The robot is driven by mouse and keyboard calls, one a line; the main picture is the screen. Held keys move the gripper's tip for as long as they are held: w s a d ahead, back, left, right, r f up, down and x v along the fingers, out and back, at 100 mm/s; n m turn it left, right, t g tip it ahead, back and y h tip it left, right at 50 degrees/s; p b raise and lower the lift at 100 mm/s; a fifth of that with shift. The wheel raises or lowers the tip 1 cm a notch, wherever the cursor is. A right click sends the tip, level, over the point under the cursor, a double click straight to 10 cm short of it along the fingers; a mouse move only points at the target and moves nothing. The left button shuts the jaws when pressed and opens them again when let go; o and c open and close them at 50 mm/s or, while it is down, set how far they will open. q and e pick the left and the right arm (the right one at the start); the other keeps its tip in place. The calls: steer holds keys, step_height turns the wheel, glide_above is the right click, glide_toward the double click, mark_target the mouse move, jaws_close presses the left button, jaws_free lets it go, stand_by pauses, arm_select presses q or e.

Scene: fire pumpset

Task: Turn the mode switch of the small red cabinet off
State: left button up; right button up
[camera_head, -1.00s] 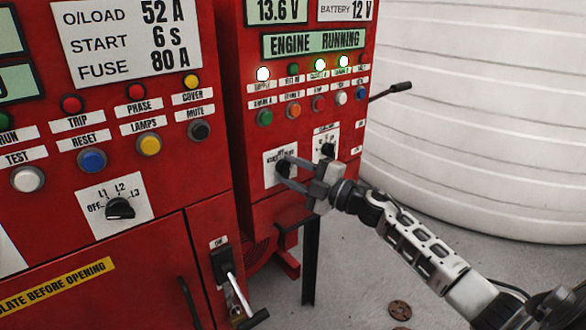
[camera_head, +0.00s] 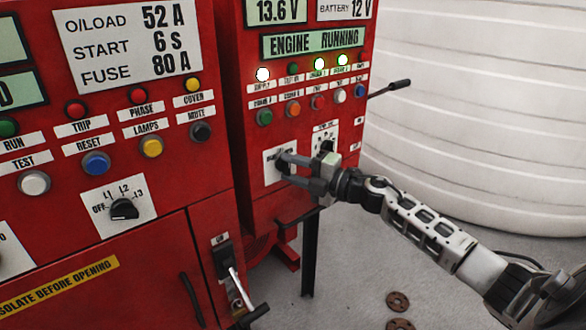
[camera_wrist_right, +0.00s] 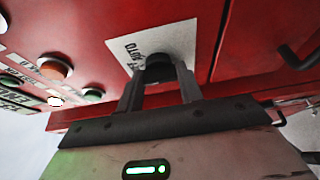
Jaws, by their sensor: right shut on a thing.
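The small red cabinet (camera_head: 300,130) stands at the middle right in the head view, with an "ENGINE RUNNING" display. Its mode switch is a black knob (camera_wrist_right: 158,68) on a white plate (camera_wrist_right: 176,42) in the right wrist view. The plate (camera_head: 271,170) also shows in the head view, with the knob mostly covered by my fingers. My right gripper (camera_head: 283,168) reaches in from the right and is shut on the knob, one finger on each side. The plate lettering is partly hidden, so I cannot read the knob's setting. My left gripper is not in view.
The larger red cabinet (camera_head: 160,190) stands close on the left, with a lever (camera_head: 233,285) sticking out. A white tank (camera_head: 480,120) is behind on the right. Grey floor (camera_head: 350,285) is open below.

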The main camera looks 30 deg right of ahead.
steer(key=o, duration=1)
steer(key=b+v, duration=0.2)
steer(key=v, duration=1.4)
